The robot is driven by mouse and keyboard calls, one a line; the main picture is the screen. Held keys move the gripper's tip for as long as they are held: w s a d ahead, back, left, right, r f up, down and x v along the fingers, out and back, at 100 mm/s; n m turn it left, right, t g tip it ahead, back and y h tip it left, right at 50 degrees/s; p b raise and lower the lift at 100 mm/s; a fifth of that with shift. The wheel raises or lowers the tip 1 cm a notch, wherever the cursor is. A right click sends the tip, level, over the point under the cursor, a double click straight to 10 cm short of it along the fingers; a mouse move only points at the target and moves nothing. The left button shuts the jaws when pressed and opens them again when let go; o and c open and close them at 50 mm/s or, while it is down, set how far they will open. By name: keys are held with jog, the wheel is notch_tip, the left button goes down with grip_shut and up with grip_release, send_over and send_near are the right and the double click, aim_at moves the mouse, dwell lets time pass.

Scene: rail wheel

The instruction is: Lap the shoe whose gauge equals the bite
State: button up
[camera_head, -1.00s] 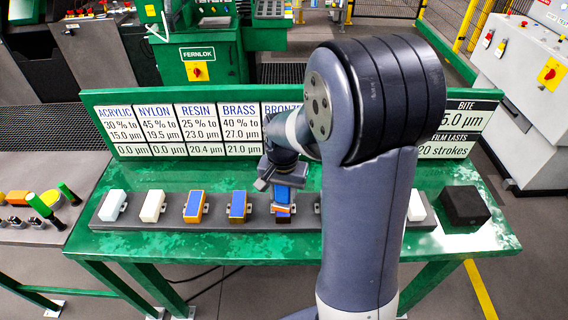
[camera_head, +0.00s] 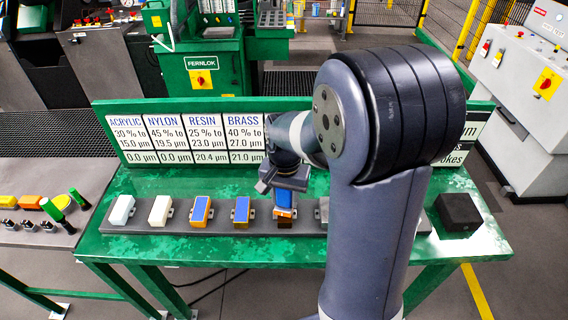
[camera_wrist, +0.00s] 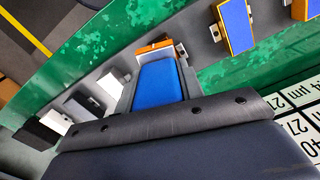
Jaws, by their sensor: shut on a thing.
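My gripper (camera_head: 284,188) is shut on a blue-topped shoe (camera_head: 284,213) with an orange-brown body, at the fifth place of the grey rack (camera_head: 180,228). The held shoe's blue face (camera_wrist: 157,82) fills the middle of the wrist view; whether it touches the rack is unclear. To its left stand a white shoe (camera_head: 122,210), a cream shoe (camera_head: 160,209), an orange blue-topped shoe (camera_head: 200,208) and a brown blue-topped shoe (camera_head: 241,209). The board (camera_head: 185,139) reads 0.0, 0.0, 20.4 and 21.0 µm for acrylic, nylon, resin and brass. My arm hides the bronze panel and most of the bite panel.
A black block (camera_head: 459,211) sits on the green table's (camera_head: 160,250) right end. The wrist view shows a white shoe (camera_wrist: 109,84) and other shoes beside the held one. A side bench (camera_head: 40,235) with buttons stands at left. The table's front strip is clear.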

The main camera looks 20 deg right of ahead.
jog(key=shift+r+p, duration=1.1)
jog(key=shift+r, duration=0.65)
